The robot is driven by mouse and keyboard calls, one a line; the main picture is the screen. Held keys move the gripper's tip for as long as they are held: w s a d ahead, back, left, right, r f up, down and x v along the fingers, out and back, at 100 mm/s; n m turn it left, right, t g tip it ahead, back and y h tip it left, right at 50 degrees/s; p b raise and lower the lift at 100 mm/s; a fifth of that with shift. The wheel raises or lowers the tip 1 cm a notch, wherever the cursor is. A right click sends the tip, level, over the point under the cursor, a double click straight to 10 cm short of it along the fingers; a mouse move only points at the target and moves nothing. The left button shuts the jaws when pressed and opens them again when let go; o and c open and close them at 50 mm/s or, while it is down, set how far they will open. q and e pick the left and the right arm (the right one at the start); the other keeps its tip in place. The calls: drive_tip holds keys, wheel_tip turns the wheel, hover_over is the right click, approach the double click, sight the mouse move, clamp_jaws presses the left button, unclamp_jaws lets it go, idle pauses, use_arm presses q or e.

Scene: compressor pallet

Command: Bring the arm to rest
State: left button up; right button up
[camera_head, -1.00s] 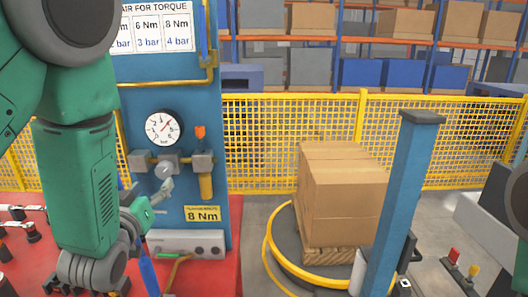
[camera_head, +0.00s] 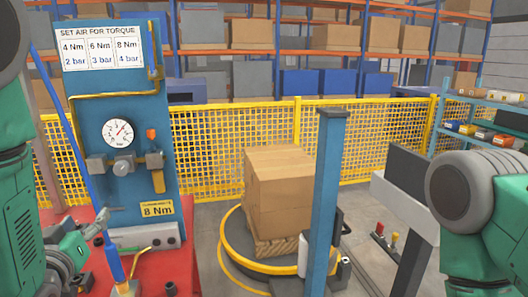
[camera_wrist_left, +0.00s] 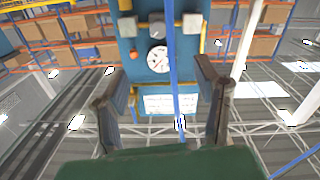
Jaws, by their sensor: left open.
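My left arm (camera_head: 18,225) comes down along the left edge of the head view, green with dark grey joints. My left gripper (camera_head: 97,230) is low at the left, in front of the blue gauge panel (camera_head: 105,185) and above the red bench. In the left wrist view its two dark fingers (camera_wrist_left: 165,85) stand apart with nothing held between them; the gauge panel appears upside down beyond. My right arm (camera_head: 475,215) shows as a green and grey joint at the right; its gripper is out of view.
A blue-handled tool (camera_head: 113,262) stands close beside the left gripper on the red bench (camera_head: 190,270). Stacked cartons (camera_head: 285,190) sit on a round yellow-edged turntable behind a blue post (camera_head: 325,200). Yellow mesh fence (camera_head: 220,150) and shelving lie behind.

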use_arm(q)
drive_tip(key=s+d+f+m+g+h+b, duration=0.15)
drive_tip(key=s+f+g, duration=0.3)
drive_tip(key=f, duration=0.85)
drive_tip(key=s+d+f+m+g+h+b, duration=0.1)
drive_tip(key=s+d+f+g+b, duration=0.25)
drive_tip(key=f, duration=0.95)
drive_tip(key=s+d+f+m+g+b, duration=0.1)
drive_tip(key=s+f+g, duration=0.3)
drive_tip(key=s+f, duration=0.4)
drive_tip(key=s+d+f+m+g+h+b, duration=0.1)
drive_tip(key=s+f+g, duration=0.3)
drive_tip(key=s+f, duration=0.4)
drive_tip(key=s, duration=0.6)
drive_tip(key=shift+s+d+g+b, duration=0.25)
drive_tip(key=shift+d+g+b, duration=0.05)
drive_tip(key=shift+d+g, duration=0.1)
use_arm(e)
wheel_tip(320, 180, down, 8)
drive_tip(key=shift+w, duration=0.3)
drive_tip(key=shift+r, duration=0.1)
use_arm(q)
drive_tip(key=shift+w+a, duration=0.1)
drive_tip(key=shift+w, duration=0.05)
